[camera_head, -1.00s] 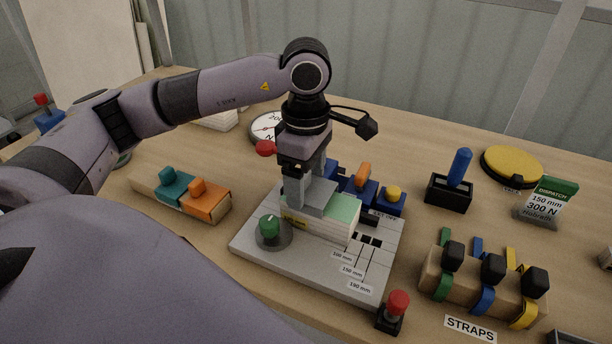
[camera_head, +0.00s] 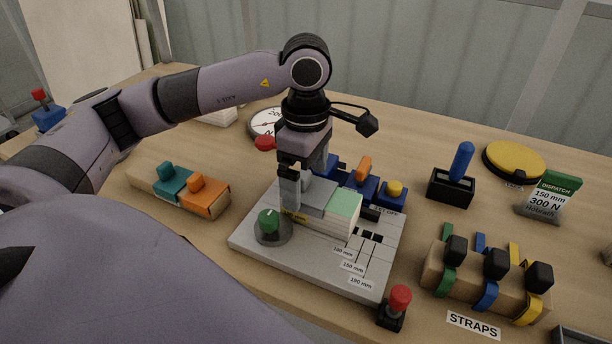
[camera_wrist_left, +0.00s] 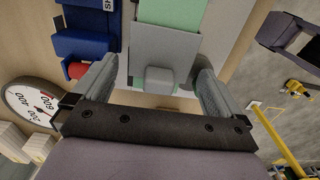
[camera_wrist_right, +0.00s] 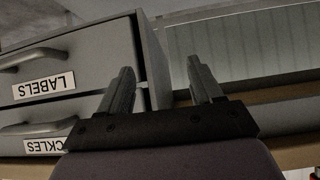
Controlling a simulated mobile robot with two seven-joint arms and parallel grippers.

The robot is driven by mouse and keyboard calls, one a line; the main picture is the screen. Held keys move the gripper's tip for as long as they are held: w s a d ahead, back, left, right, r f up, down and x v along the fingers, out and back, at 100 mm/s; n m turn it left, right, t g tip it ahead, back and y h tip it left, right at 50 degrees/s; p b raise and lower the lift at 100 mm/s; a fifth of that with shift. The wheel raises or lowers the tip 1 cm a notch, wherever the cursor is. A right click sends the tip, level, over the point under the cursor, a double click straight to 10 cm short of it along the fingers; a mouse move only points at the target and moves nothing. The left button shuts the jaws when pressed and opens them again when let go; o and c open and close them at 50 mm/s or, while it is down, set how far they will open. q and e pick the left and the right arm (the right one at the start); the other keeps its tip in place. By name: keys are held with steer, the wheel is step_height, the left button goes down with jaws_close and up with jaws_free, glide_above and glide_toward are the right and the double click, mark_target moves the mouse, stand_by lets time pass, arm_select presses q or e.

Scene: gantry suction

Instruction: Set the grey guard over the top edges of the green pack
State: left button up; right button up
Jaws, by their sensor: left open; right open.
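The green pack (camera_head: 344,205), with pale layered sides, sits on the grey base plate. The grey guard (camera_head: 317,198) lies on top of it, covering the pack's middle; green shows beyond it. In the left wrist view the guard (camera_wrist_left: 165,45) has a raised block-shaped grip (camera_wrist_left: 160,79), with green pack (camera_wrist_left: 170,12) showing at the top and a little below. My left gripper (camera_head: 304,186) is open, its fingers on either side of the guard's grip with gaps visible. How fully the guard seats is hidden by the fingers. My right gripper (camera_wrist_right: 160,78) is open and empty.
The strap rack (camera_head: 485,280) is to the right, teal and orange pieces left.

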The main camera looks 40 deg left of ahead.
mark_target(306, 174)
arm_select(q)
step_height(306, 174, up, 7)
steer(key=shift+f, duration=0.15)
stand_by(0.5)
